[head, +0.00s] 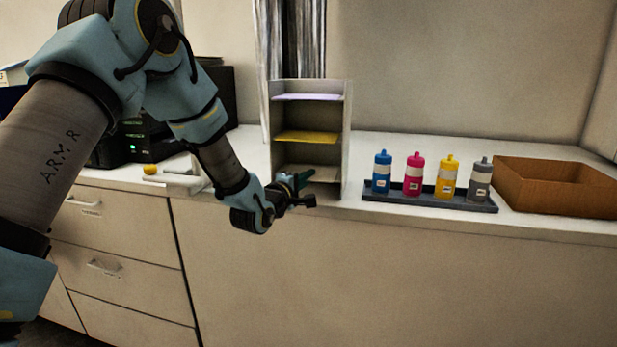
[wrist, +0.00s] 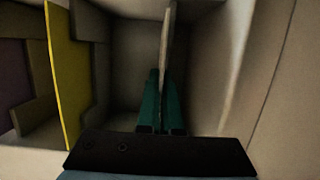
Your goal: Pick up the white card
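The white card (head: 322,174) lies level on the lowest shelf of the small shelf rack, its front edge at the opening. In the wrist view, turned on its side, the white card (wrist: 167,45) shows as a thin pale sheet edge-on. My gripper (head: 303,179) reaches into the lowest compartment from the left front. Its teal fingers (wrist: 163,100) sit one on each side of the card, close together, and appear shut on its edge. The exact contact is dark and partly hidden.
The grey shelf rack (head: 346,130) also holds a yellow card (head: 306,136) in the middle and a lilac card (head: 308,97) on top. To the right, a dark tray (head: 415,199) holds several bottles, with an open brown box (head: 560,190) beyond.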

